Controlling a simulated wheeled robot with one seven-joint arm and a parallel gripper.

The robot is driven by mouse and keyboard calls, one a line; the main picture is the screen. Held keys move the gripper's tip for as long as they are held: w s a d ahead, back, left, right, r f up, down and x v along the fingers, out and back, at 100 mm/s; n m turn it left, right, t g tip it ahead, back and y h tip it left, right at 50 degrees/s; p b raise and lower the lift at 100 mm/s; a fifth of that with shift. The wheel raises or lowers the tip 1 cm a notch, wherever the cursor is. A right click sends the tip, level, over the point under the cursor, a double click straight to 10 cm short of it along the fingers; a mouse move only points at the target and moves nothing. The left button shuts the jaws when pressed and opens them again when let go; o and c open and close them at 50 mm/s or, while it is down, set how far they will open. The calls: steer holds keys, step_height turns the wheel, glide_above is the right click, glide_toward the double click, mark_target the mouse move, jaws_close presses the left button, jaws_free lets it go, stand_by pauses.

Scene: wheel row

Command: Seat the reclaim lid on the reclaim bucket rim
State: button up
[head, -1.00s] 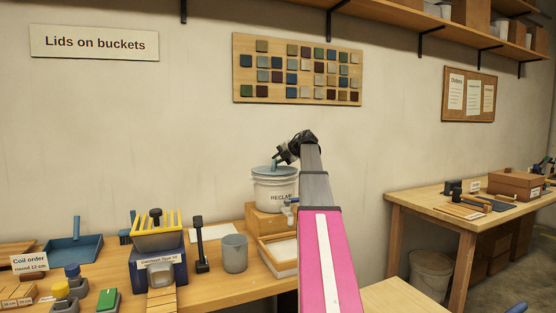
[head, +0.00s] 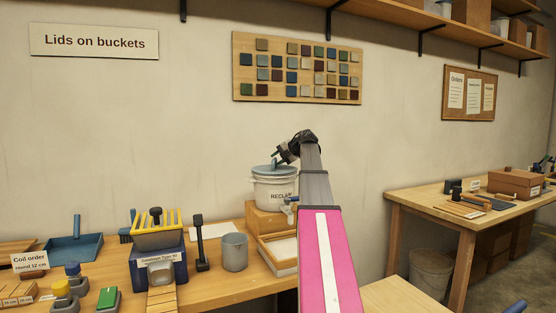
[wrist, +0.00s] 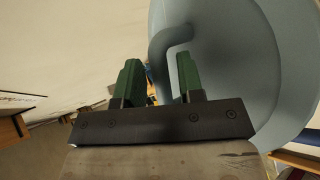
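The reclaim bucket (head: 274,191) is white, labelled "RECLAIM", and stands upright on a wooden block. The blue-grey reclaim lid (head: 267,169) is at the bucket's top, over the rim; whether it lies flat on the rim all round is too small to tell. My gripper (head: 281,157) is at the lid's handle, coming from the right. The lid's broad face (wrist: 235,70) fills the right of that view. My arm hides part of the bucket's right side.
A wooden tray (head: 264,257) lies in front of the block. A grey cup (head: 235,252), a dark upright tool (head: 200,240) and a blue box with a yellow rack (head: 157,240) stand to the left. The wall is behind; a second table (head: 425,202) is at right.

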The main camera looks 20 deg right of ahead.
steer(key=shift+v, duration=1.8)
steer(key=o, duration=0.6)
steer(key=shift+c, duration=0.2)
steer(key=o, duration=0.7)
steer(key=shift+c, duration=0.2)
